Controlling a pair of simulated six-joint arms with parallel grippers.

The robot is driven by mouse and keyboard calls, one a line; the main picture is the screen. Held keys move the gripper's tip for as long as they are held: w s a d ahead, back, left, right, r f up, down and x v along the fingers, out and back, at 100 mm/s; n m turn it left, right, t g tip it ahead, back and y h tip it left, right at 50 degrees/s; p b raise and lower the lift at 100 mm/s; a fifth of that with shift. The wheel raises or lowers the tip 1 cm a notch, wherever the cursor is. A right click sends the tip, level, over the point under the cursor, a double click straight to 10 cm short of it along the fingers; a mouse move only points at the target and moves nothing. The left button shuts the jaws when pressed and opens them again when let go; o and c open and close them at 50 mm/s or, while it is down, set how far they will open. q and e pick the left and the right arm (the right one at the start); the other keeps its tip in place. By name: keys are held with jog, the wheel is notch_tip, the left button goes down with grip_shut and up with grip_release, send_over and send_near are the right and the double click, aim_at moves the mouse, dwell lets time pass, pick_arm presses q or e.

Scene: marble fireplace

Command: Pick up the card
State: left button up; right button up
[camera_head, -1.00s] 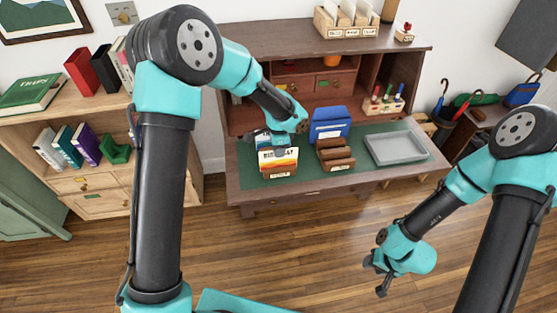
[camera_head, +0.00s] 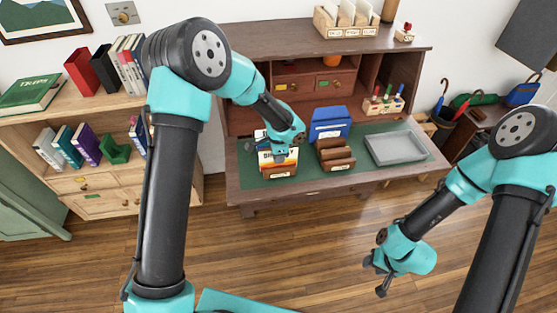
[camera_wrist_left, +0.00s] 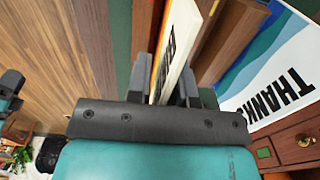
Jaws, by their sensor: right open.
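A card (camera_head: 267,160) with dark lettering stands in a small wooden holder (camera_head: 281,174) at the front left of the desk. My left gripper (camera_head: 277,150) is down at the top of the cards. In the left wrist view, a pale card (camera_wrist_left: 173,48) with black letters runs between the two fingers of the left gripper (camera_wrist_left: 163,88). I cannot tell whether the fingers press on it. A blue, white and teal card reading THANKS (camera_wrist_left: 270,70) stands beside it, outside the fingers. My right gripper (camera_head: 380,277) is open and empty, above the floor away from the desk.
A brown wooden letter rack (camera_head: 336,155), a blue organizer (camera_head: 330,124) and a grey tray (camera_head: 394,147) stand to the right on the green desk mat (camera_head: 310,174). The desk hutch rises behind. A bookshelf (camera_head: 85,185) stands at the left.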

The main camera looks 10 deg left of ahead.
pick_arm(q)
grip_shut()
jog(key=shift+r, duration=0.45)
notch_tip(320, 180, up, 3)
jog(key=shift+f, duration=0.15)
jog(key=s+d+r, duration=0.1)
jog(key=s+d, duration=0.3)
jog(key=s, duration=1.1)
jog(key=shift+s+r, duration=0.2)
jog(key=shift+s, duration=0.05)
jog(key=shift+w, duration=0.1)
